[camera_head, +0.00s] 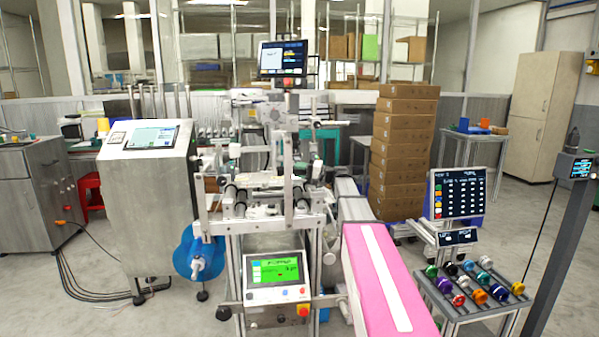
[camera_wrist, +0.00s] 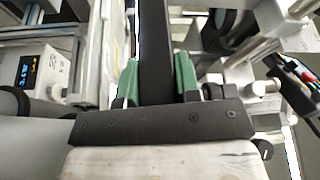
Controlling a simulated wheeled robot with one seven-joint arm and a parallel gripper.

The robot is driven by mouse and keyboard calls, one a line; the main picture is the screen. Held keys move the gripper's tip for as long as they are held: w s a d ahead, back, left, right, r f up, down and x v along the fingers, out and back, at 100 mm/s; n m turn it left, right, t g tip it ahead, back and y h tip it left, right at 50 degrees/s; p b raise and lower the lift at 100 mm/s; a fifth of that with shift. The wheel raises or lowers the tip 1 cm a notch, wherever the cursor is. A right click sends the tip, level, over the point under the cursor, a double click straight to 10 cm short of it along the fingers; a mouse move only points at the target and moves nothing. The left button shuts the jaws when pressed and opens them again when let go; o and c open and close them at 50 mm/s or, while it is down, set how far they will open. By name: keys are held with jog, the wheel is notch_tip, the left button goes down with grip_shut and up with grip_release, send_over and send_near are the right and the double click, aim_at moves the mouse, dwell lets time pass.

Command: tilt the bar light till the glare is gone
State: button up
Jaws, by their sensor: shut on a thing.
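In the wrist view my gripper (camera_wrist: 157,76) has its two green fingers closed on either side of a dark, straight bar (camera_wrist: 154,28), which runs up between them to the top edge. I take this bar to be part of the bar light; its lamp face and its far end are not visible. In the head view the film machine (camera_head: 268,185) stands in the middle, with rollers and a metal frame. I cannot make out my gripper or the bar light there.
A green-screen control box (camera_head: 278,277) sits low on the machine, with a blue reel (camera_head: 198,255) at its left. A pink-topped conveyor (camera_head: 385,285) runs along the right. A rack of coloured knobs (camera_head: 475,285) and stacked cartons (camera_head: 402,150) stand farther right. Machine frame parts crowd my gripper.

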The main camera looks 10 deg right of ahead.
jog(key=shift+n+y, duration=0.3)
jog(key=shift+n, duration=0.4)
jog(key=o, duration=0.9)
